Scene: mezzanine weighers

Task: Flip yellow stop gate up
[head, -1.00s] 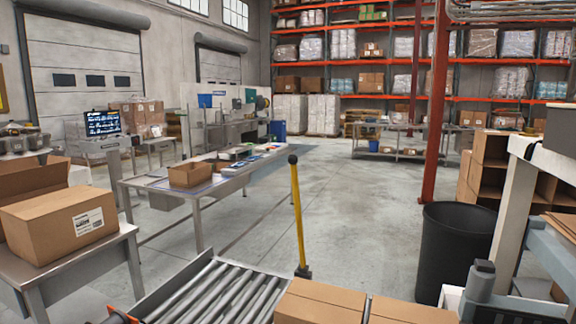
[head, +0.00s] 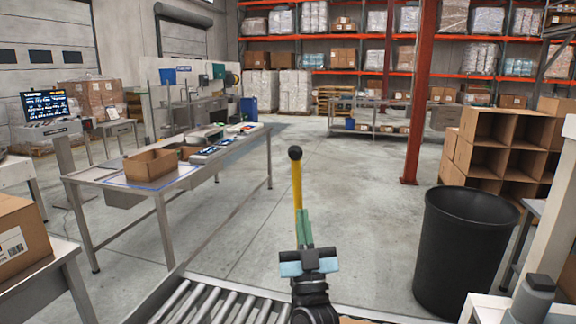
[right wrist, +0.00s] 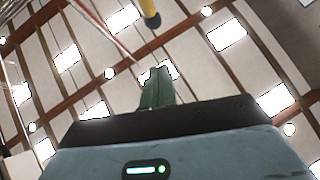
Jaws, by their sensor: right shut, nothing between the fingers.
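The yellow stop gate (head: 297,188) is a yellow bar with a black knob on top. It stands about upright at the end of the roller conveyor (head: 215,302) in the head view. My right gripper (head: 304,216) is in front of its lower part, with green fingers shut and empty. The gate's lower part and base are hidden behind the gripper. The right wrist view shows the gate's yellow bar and dark knob (right wrist: 150,14) beyond the closed fingertips, apart from them in the picture. I cannot tell whether gripper and bar touch. My left gripper is not in view.
A black bin (head: 464,245) stands on the right. A steel table (head: 110,178) with an open carton (head: 151,166) stands on the left. A closed carton (head: 18,240) is at the left edge. The floor beyond the gate is clear.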

